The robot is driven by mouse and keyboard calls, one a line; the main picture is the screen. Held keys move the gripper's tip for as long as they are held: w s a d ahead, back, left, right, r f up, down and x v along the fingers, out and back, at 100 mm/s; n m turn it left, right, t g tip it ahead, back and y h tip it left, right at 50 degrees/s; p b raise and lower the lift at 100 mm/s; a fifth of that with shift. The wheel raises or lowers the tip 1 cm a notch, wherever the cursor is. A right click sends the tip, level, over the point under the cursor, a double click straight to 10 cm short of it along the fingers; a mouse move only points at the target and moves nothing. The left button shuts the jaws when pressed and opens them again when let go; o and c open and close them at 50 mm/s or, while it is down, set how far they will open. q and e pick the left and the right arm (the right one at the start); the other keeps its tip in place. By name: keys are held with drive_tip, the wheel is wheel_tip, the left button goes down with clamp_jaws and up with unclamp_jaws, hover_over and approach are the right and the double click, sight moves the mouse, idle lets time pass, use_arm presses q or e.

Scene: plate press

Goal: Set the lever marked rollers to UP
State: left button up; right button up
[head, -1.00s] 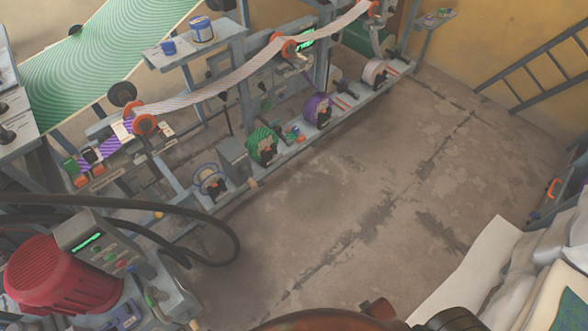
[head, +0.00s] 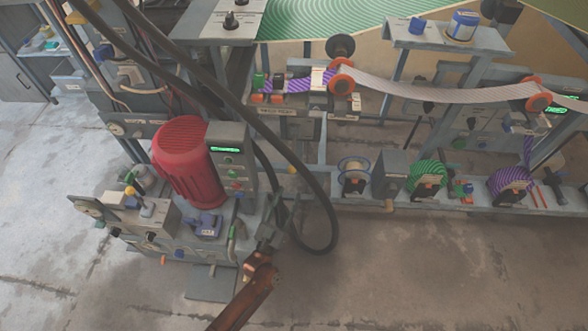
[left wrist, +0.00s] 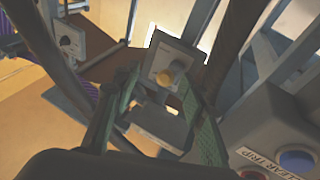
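I cannot read a rollers label in either view, so I cannot tell which lever is the one marked rollers. A lever with a yellow knob (head: 130,191) stands on the grey machine's left part, and a lever with a green end (head: 232,243) on its right side. My left gripper (head: 270,236) is small and dark at the machine's right front, beside the black hose. In the left wrist view its two greenish fingers (left wrist: 160,88) are apart with nothing gripped. My right gripper is out of view.
A red motor (head: 187,160) and a control box with a green display (head: 228,150) stand on the machine. A thick black hose (head: 325,215) loops beside my gripper. A box labelled CLEAR TRIP (left wrist: 275,135) is close on the right. Floor at the lower right (head: 430,275) is clear.

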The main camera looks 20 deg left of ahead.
sight(292, 169)
use_arm(q)
drive_tip(key=w+r, duration=0.1)
drive_tip(key=w, duration=0.1)
drive_tip(key=w+a+r+n+t+y+b, duration=0.1)
drive_tip(key=w+r, duration=0.1)
drive_tip(key=w, duration=0.1)
drive_tip(key=w+r+y+b, duration=0.1)
drive_tip(key=w, duration=0.1)
drive_tip(key=shift+w+a+r, duration=0.15)
drive_tip(key=shift+a+r, duration=0.05)
drive_tip(key=shift+r, duration=0.05)
drive_tip(key=shift+w+r, duration=0.35)
drive_tip(key=shift+w, duration=0.15)
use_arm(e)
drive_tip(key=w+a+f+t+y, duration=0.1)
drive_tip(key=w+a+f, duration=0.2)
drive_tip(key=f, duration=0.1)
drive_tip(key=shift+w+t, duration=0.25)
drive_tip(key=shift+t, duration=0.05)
use_arm(q)
drive_tip(key=shift+c, duration=0.6)
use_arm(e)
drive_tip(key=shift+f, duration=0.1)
use_arm(q)
clamp_jaws()
